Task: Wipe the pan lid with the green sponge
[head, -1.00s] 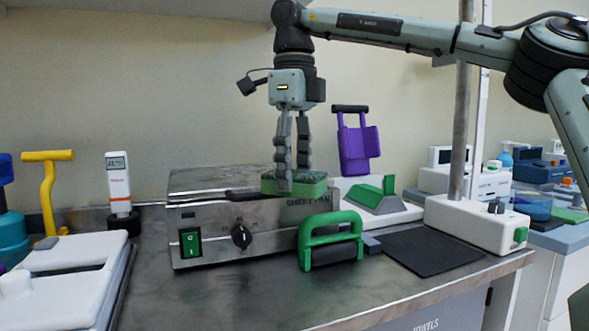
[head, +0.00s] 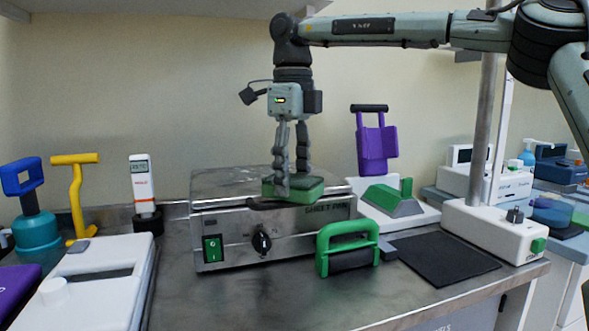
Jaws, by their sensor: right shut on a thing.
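The pan lid (head: 228,184) appears to be the flat metal top of the steel heater box (head: 290,236), whose front reads something like "SHEET PAN". The green sponge (head: 311,191) is at the front right part of this top and looks to be resting on it. My right gripper (head: 292,186) points straight down from above and is shut on the sponge. One finger is in front of the sponge and hides part of it. Contact under the sponge is hidden. My left gripper is not in view.
A green-handled roller (head: 347,247) stands before the box's right side, near a dark mat (head: 447,259). A white device (head: 90,285) stands left.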

